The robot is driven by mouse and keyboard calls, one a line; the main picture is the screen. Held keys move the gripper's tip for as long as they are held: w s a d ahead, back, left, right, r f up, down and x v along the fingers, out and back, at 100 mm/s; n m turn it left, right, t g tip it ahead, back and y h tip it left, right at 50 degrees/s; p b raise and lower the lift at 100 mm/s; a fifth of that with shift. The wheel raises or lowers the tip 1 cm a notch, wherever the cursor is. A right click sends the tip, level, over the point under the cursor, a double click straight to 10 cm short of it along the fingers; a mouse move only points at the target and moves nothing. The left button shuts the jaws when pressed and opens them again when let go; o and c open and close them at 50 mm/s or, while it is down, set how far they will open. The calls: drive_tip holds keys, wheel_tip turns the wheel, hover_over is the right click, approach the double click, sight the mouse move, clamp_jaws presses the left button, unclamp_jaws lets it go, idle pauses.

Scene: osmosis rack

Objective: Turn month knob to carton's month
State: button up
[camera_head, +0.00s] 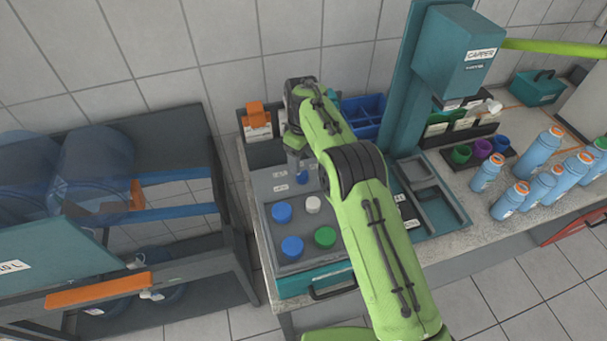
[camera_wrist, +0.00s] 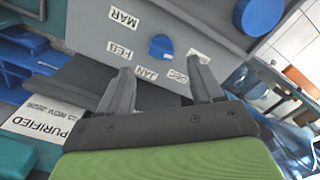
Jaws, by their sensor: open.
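The blue month knob (camera_wrist: 160,46) sits on a grey panel (camera_wrist: 205,35) in the wrist view, among white labels reading MAR, FEB, JAN and DEC. Which label it points to is hard to tell. A white label (camera_wrist: 42,117) at lower left reads PURIFIED and seems to read NOV 2026; I cannot tell for sure that it is on the carton. My gripper (camera_wrist: 160,64) is open and empty, its fingertips either side of the knob's near edge in the picture, apart from it. In the head view my gripper (camera_head: 297,168) is over the panel, and the knob (camera_head: 302,177) is partly hidden.
Blue caps (camera_head: 281,212), a white one (camera_head: 313,203) and a green one (camera_head: 325,236) stand on the near panel. An orange-topped container (camera_head: 256,120) and a blue divided bin (camera_head: 363,113) are behind. The teal capper (camera_head: 457,55) and blue bottles (camera_head: 541,184) are to the right.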

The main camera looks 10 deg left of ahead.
sight(302, 173)
wheel_tip(302, 173, down, 7)
drive_tip(key=shift+r, duration=0.1)
drive_tip(key=shift+s, duration=0.1)
drive_tip(key=shift+c, duration=0.5)
drive_tip(key=c, duration=0.9)
drive_tip(key=shift+m, duration=0.3)
drive_tip(key=m+b, duration=0.1)
drive_tip(key=m, duration=0.2)
drive_tip(key=shift+m, duration=0.4)
drive_tip(key=m, duration=0.5)
drive_tip(key=shift+r+m, duration=0.1)
drive_tip(key=shift+m, duration=0.2)
